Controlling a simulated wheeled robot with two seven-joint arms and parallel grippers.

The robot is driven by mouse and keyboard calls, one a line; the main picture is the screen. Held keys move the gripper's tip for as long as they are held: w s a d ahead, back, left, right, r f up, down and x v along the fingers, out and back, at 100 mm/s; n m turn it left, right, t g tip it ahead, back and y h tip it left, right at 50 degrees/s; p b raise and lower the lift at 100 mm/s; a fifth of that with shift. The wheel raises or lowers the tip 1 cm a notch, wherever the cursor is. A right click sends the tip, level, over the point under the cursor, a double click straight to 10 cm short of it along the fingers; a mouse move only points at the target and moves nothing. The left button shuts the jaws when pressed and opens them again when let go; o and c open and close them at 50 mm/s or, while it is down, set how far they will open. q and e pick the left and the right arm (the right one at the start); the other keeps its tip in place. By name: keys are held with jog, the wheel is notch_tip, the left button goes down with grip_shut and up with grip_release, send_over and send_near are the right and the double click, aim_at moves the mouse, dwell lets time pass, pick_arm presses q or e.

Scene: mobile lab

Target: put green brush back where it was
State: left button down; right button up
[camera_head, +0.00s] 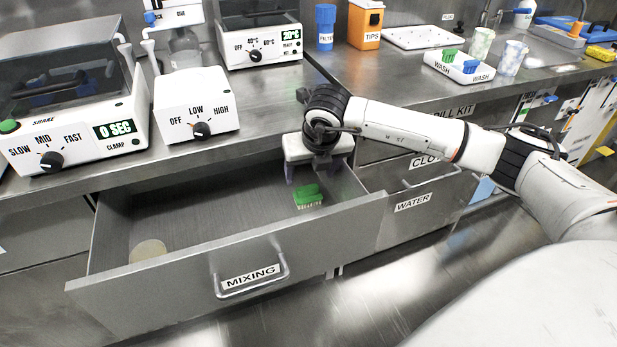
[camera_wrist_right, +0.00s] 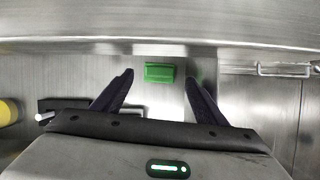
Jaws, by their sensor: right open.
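The green brush (camera_head: 308,197) has pale bristles facing down and lies in the right part of the open drawer labelled MIXING (camera_head: 150,290). In the right wrist view the green brush (camera_wrist_right: 159,72) shows between and beyond my fingertips. My right gripper (camera_head: 314,172) is open and empty, over the back right of the drawer, just behind the brush. In the right wrist view my right gripper (camera_wrist_right: 158,78) has its two dark fingers spread apart. My left gripper is not in view.
A pale round object (camera_head: 148,250) lies at the drawer's front left. A WASH tray (camera_head: 459,68) on the counter holds a green and a blue item. A shaker (camera_head: 75,100) and a dial box (camera_head: 196,105) stand above the drawer. The drawer's middle is clear.

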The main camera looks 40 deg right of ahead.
jog(key=v, duration=0.6)
jog(key=shift+p, duration=0.3)
